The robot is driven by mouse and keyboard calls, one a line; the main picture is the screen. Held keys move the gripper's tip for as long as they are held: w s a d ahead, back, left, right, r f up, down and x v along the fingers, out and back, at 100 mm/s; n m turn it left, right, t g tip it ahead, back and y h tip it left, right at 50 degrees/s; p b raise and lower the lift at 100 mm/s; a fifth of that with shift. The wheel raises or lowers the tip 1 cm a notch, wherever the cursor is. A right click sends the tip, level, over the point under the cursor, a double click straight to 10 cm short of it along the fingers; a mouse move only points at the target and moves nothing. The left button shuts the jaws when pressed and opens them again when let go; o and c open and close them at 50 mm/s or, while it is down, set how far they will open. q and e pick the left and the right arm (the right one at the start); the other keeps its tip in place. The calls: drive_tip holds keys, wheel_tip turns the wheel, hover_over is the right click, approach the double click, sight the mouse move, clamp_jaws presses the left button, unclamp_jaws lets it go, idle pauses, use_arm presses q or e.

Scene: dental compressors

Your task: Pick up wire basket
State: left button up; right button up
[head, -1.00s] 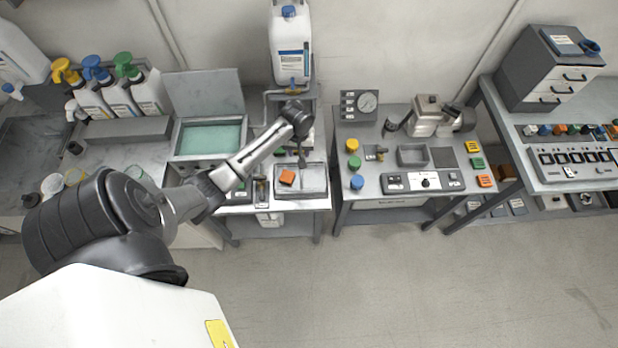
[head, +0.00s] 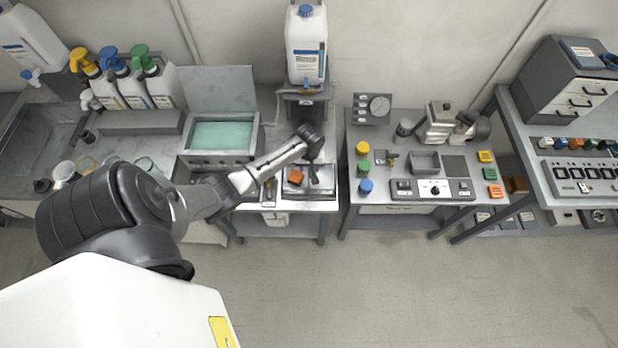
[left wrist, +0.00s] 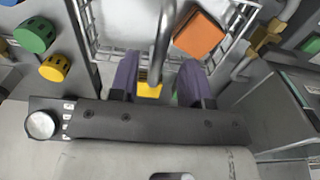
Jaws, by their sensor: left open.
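The wire basket (left wrist: 112,53) fills the top middle of the left wrist view, with thin pale wires and an orange block (left wrist: 200,35) inside. Its upright grey handle (left wrist: 162,42) shows in front of and between the fingertips. My left gripper (left wrist: 158,80) is open, its two purple-grey fingers apart, with nothing clearly held. In the head view my left gripper (head: 313,178) hangs down over the middle bench beside the orange block (head: 295,185). The basket is small there and partly hidden by the gripper. I cannot tell whether the fingers touch the handle. My right gripper is not in view.
A teal-filled basin (head: 222,135) with a raised lid stands left of the gripper. A white jug (head: 306,45) stands behind it. Right is a bench with a control panel (head: 432,189) and coloured knobs. Pump bottles (head: 155,85) are at back left. The floor in front is clear.

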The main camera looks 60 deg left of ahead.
use_arm(q)
drive_tip(key=shift+d+f, duration=0.2)
drive_tip(key=shift+f, duration=1.85)
drive_tip(key=shift+c, duration=0.2)
clamp_jaws()
